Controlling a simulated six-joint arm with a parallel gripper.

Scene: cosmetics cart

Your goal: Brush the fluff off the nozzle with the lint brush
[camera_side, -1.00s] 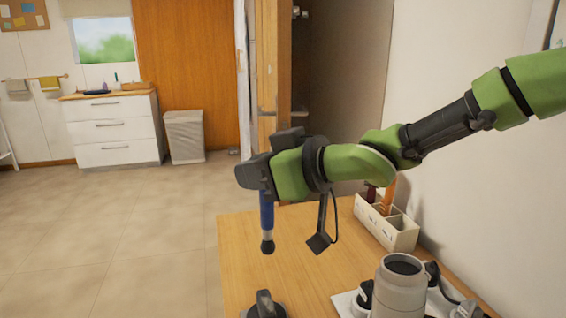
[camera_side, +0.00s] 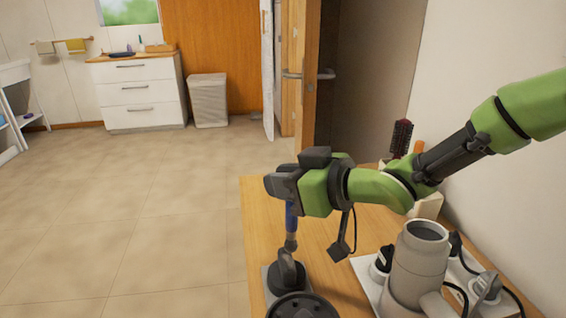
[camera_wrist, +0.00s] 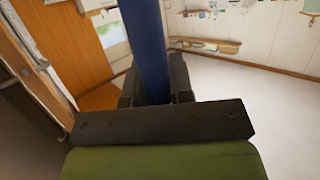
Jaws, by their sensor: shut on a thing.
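My gripper (camera_side: 284,187) is shut on the blue handle of a slim brush (camera_side: 291,217), which points down with a dark, rounded tip. In the wrist view the blue handle (camera_wrist: 150,45) stands between my jaws. Just below the tip is a dark, upright piece (camera_side: 288,268) on a grey base near the table's left edge, perhaps the nozzle. The tip looks very close to it; I cannot tell whether they touch. No fluff can be made out.
A large grey cylinder (camera_side: 416,268) stands to the right on a white board (camera_side: 368,266) with dark fittings and cables. A dark round disc (camera_side: 302,306) is at the front. A pale caddy (camera_side: 428,206) with a bristled brush (camera_side: 401,138) stands behind my arm. Bare wooden table (camera_side: 262,225) lies between.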

